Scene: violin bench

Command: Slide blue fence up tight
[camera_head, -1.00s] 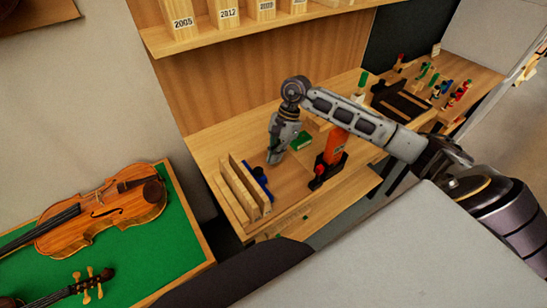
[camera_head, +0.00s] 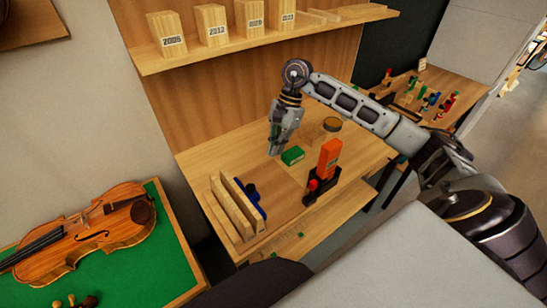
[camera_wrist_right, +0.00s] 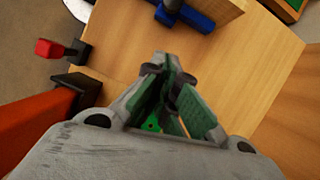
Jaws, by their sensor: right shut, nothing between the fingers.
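The blue fence (camera_head: 259,207) is a low blue strip with a dark knob, on the bench top along the right side of a row of upright wooden boards (camera_head: 232,206). I cannot tell whether it touches the nearest board. A blue part of it shows at the top of the right wrist view (camera_wrist_right: 196,19). My right gripper (camera_head: 273,152) points down above the bench, behind and right of the fence and clear of it. Its fingers are shut and empty; they also show in the right wrist view (camera_wrist_right: 168,64). My left gripper is out of view.
A green box (camera_head: 292,156) lies just right of my gripper. An orange tool (camera_head: 329,158) stands in a dark holder with a red knob (camera_head: 313,184). A violin (camera_head: 85,235) lies on a green table at left. Bare bench top lies between fence and holder.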

